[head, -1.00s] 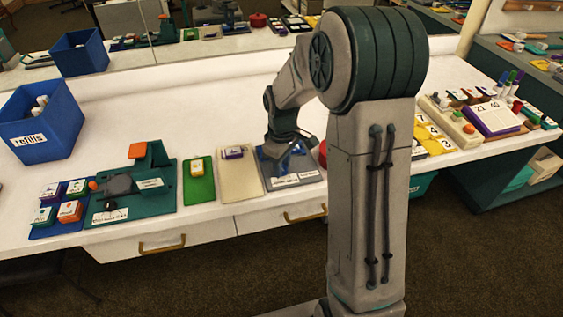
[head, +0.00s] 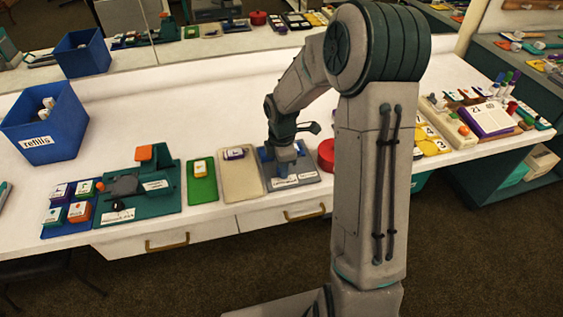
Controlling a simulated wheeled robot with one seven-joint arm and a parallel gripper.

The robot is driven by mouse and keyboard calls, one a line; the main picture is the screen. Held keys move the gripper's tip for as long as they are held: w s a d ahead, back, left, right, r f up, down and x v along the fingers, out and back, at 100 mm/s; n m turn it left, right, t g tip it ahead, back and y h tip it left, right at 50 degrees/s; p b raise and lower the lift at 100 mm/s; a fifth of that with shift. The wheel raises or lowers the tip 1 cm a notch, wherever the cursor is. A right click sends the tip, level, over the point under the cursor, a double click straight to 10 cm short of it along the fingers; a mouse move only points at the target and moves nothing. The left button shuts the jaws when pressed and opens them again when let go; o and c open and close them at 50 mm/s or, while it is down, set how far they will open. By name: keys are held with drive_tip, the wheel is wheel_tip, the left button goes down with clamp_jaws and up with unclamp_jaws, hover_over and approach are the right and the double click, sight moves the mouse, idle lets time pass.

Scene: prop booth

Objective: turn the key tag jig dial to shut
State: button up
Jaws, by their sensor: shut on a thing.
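The key tag jig is a grey plate (head: 309,177) with blue on top and pale labels along its front edge, at the front of the white counter, right of a beige pad. My gripper (head: 286,158) points down onto the blue part of the jig and is shut there. The dial itself is mostly hidden by the gripper, so its pointer and setting cannot be read. The label text is too small to read.
A beige pad (head: 241,178), a green pad (head: 201,188) and a teal jig (head: 165,200) with an orange handle stand to the left. A red round thing (head: 326,155) is close on the right, partly behind my arm. A blue refills bin (head: 60,145) stands far left.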

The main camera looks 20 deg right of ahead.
drive_tip(key=shift+n, duration=0.5)
drive_tip(key=o, duration=1)
drive_tip(key=shift+c, duration=0.2)
drive_tip(key=shift+r, duration=0.1)
wheel_tip(320, 180, up, 14)
drive_tip(key=p, duration=0.1)
drive_tip(key=shift+f, duration=0.2)
drive_tip(key=s+r+m+t, duration=0.1)
drive_tip(key=s+r+m, duration=0.1)
drive_tip(key=s+m, duration=0.7)
drive_tip(key=s+r+m+t+p, duration=0.1)
drive_tip(key=s+r+m, duration=0.2)
drive_tip(key=s+m, duration=0.7)
drive_tip(key=shift+s+a+r+t, duration=0.3)
drive_tip(key=shift+s+t, duration=0.1)
drive_tip(key=shift+s, duration=0.6)
